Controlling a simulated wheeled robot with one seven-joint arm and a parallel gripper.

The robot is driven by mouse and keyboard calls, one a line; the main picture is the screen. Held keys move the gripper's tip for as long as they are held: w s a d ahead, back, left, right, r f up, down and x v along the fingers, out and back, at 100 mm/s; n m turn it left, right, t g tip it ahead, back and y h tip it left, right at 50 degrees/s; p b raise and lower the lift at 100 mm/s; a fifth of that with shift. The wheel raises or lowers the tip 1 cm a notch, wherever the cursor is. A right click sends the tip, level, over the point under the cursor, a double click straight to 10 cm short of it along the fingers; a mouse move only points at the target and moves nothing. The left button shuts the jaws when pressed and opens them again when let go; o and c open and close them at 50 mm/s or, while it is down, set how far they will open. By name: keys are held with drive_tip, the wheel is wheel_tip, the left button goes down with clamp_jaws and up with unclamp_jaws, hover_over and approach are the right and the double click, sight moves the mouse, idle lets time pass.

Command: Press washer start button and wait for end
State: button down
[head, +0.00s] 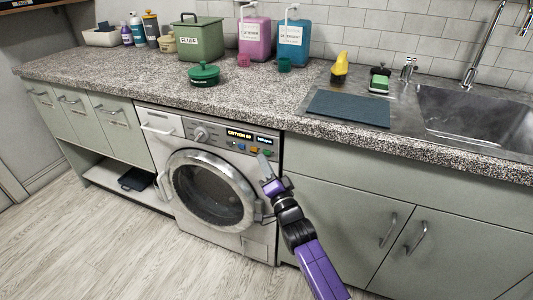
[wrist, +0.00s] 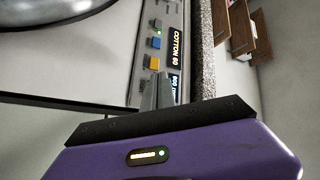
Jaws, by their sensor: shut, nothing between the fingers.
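The front-loading washer (head: 156,128) stands under the counter with its round door (head: 205,190) closed. Its panel has a dial (head: 200,134), a lit display reading COTTON 60 (head: 239,134) and a row of small buttons. My gripper (head: 264,160) is shut and empty, its fingertips at the right end of the button row. In the wrist view the fingertips (wrist: 165,82) are beside the orange button (wrist: 152,63), with a blue button (wrist: 154,42) farther along. The fingers hide part of the panel and the second display. Contact with a button cannot be told. No start label is readable.
The speckled counter (head: 120,72) overhangs the panel closely. Grey cabinet doors (head: 340,200) with handles stand right of the washer, behind my arm. A drawer unit (head: 105,115) with an open shelf stands left. The floor (head: 110,245) in front is clear.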

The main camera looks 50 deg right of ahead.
drive_tip(key=shift+d+r+p, duration=0.1)
drive_tip(key=shift+d+p, duration=0.1)
drive_tip(key=shift+p, duration=0.1)
drive_tip(key=shift+w+d, duration=0.15)
drive_tip(key=shift+d, duration=0.1)
drive_tip(key=shift+w+d+p, duration=0.15)
drive_tip(key=shift+d+p, duration=0.2)
drive_tip(key=shift+p, duration=0.25)
idle(0.7)
drive_tip(key=shift+a, duration=0.1)
drive_tip(key=shift+s+a+b, duration=0.3)
drive_tip(key=shift+a+b, duration=0.2)
drive_tip(key=shift+a, duration=0.15)
drive_tip(key=shift+a, duration=0.1)
drive_tip(key=a, duration=0.1)
drive_tip(key=s+a+p, duration=0.1)
drive_tip(key=a, duration=0.1)
drive_tip(key=a+p, duration=0.1)
drive_tip(key=shift+s+a, duration=0.25)
drive_tip(key=shift+s, duration=0.15)
